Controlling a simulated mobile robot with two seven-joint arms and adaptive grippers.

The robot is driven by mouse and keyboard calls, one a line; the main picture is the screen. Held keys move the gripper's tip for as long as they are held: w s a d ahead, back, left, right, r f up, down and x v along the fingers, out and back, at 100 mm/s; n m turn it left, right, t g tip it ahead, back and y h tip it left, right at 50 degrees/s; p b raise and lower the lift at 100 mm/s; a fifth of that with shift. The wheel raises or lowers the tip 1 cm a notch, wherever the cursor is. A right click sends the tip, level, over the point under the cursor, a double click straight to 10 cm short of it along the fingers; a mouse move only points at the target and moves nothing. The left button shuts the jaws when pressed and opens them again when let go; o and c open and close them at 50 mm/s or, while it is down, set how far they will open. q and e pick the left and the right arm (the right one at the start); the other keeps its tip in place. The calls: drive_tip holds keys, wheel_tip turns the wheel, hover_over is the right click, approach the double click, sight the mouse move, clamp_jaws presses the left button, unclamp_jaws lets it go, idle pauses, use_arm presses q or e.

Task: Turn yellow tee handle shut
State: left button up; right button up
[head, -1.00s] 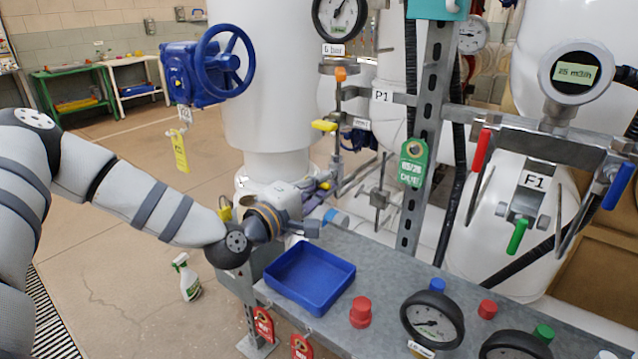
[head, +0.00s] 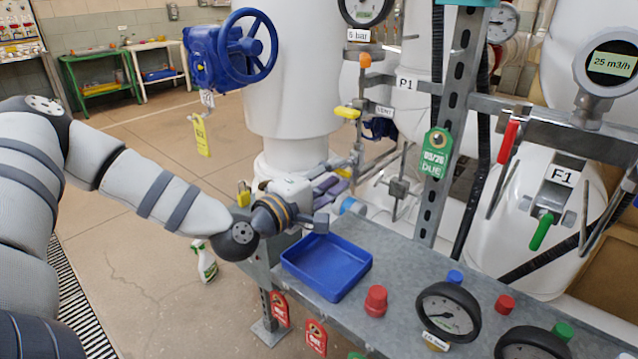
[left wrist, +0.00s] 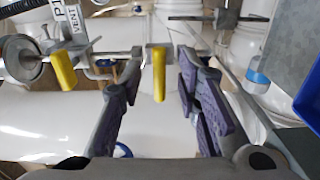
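A yellow handle (left wrist: 158,75) hangs from a thin pipe near the middle of the left wrist view. A second yellow handle (left wrist: 64,68) is to its left, by the VENT label; the head view shows a yellow handle (head: 347,113) by that label too. I cannot tell from a marking which one is the tee handle. My left gripper (head: 335,187) reaches in among the pipes. In the left wrist view its purple-padded fingers (left wrist: 160,95) are spread, with the first handle showing in the gap and no finger visibly touching it. My right gripper is out of view.
A blue tray (head: 325,268) sits on the grey bench below my left wrist, with gauges (head: 448,312) and coloured caps beyond it. A blue handwheel valve (head: 235,50) and a white tank (head: 285,80) stand behind. A steel post (head: 455,120) rises at right.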

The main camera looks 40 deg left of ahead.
use_arm(q)
drive_tip(key=s, duration=0.9)
drive_tip(key=shift+s+a, duration=0.35)
drive_tip(key=shift+a, duration=0.05)
